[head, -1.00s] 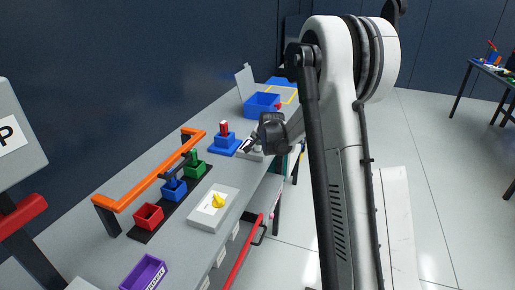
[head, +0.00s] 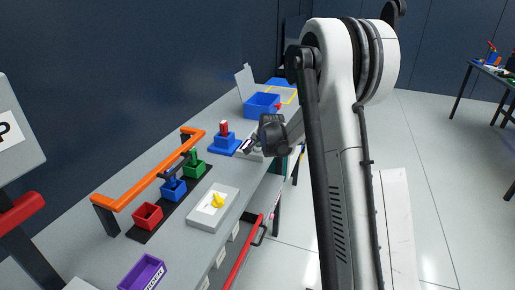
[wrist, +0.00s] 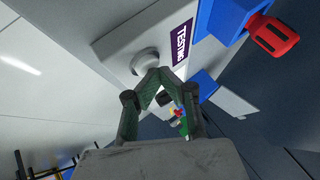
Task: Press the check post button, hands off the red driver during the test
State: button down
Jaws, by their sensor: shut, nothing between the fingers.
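The check post is a grey box (wrist: 118,48) with a purple label reading TESTING and a round white button (wrist: 145,61) in the wrist view. My gripper (wrist: 158,73) is shut and empty, its fingertips together at the button's edge; I cannot tell whether they touch it. In the head view my gripper (head: 244,147) is over the post, whose top is mostly hidden. The red driver (head: 224,127) stands upright in a blue holder (head: 223,140) just left of my gripper. The driver (wrist: 274,37) also shows in the wrist view, apart from my fingers.
A blue bin (head: 261,106) stands behind the post. The floor at right is open.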

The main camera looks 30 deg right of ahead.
dwell(0.5)
jog(key=shift+r+p, duration=0.3)
jog(key=shift+r, duration=0.55)
jog(key=shift+r, duration=0.1)
jog(key=shift+r+p, duration=1.05)
jog(key=shift+r, duration=1.35)
